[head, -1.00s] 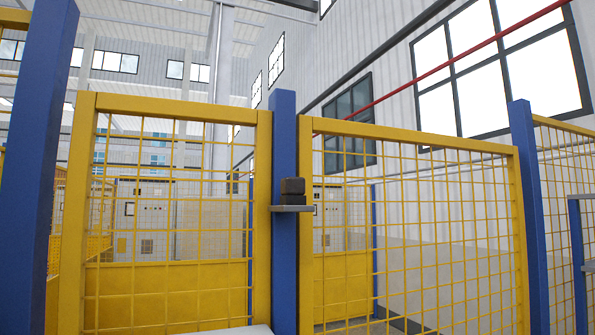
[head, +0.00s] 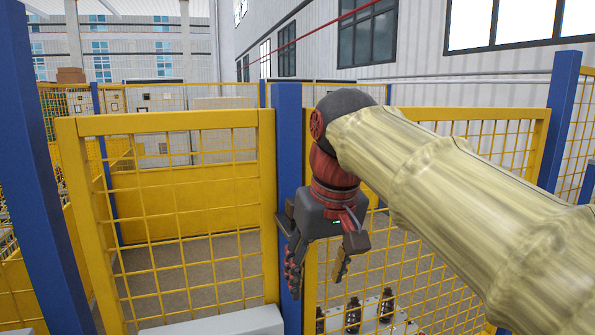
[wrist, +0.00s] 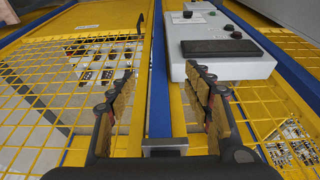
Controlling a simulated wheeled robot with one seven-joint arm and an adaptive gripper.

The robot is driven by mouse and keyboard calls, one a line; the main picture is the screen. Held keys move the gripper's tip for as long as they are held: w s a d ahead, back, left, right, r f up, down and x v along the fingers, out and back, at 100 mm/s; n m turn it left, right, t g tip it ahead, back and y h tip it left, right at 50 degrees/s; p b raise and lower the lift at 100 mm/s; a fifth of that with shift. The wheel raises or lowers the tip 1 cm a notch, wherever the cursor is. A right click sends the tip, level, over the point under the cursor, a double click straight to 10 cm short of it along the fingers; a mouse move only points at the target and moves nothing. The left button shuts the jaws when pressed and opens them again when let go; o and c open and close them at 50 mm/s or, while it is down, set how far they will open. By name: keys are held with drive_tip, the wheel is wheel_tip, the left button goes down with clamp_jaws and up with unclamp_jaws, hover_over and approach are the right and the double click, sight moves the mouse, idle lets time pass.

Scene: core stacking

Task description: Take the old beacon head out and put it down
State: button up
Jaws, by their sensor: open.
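I cannot make out the beacon head in either current view. The small shelf on the blue post (head: 287,120), where a dark block stood in the earlier head view, is hidden behind my gripper and arm. My gripper (head: 317,276) hangs fingers down in front of this post, its two fingers apart. In the wrist view my gripper (wrist: 161,76) is open, with no object between its fingers. The post (wrist: 159,105) runs between the fingers there. A small grey bracket (wrist: 164,146) shows low in the middle; I cannot tell whether it is the shelf.
Yellow mesh panels (head: 185,215) stand left and right of the post. A light grey box with a black panel (wrist: 222,62) lies close to the right finger. A pale surface (head: 215,322) shows at the bottom. Dark cylindrical parts (head: 353,315) stand beyond the right mesh.

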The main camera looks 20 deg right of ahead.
drive_tip(key=shift+g, duration=0.8)
drive_tip(key=w+r+p, duration=0.1)
drive_tip(key=w+r, duration=0.1)
drive_tip(key=r, duration=0.3)
drive_tip(key=w+r+p, duration=0.2)
drive_tip(key=r, duration=0.4)
drive_tip(key=w+r+p, duration=0.2)
drive_tip(key=w+r, duration=0.1)
drive_tip(key=r, duration=0.2)
drive_tip(key=shift+d+r, duration=0.15)
drive_tip(key=shift+w, duration=0.15)
wheel_tip(320, 180, down, 2)
drive_tip(key=shift+f, duration=0.25)
drive_tip(key=f, duration=0.1)
drive_tip(key=w+f, duration=0.1)
drive_tip(key=f, duration=0.2)
drive_tip(key=shift+w+a, duration=0.25)
drive_tip(key=shift+a, duration=0.1)
drive_tip(key=shift+f, duration=0.5)
drive_tip(key=shift+c, duration=0.2)
drive_tip(key=c, duration=1.1)
drive_tip(key=shift+c, duration=0.5)
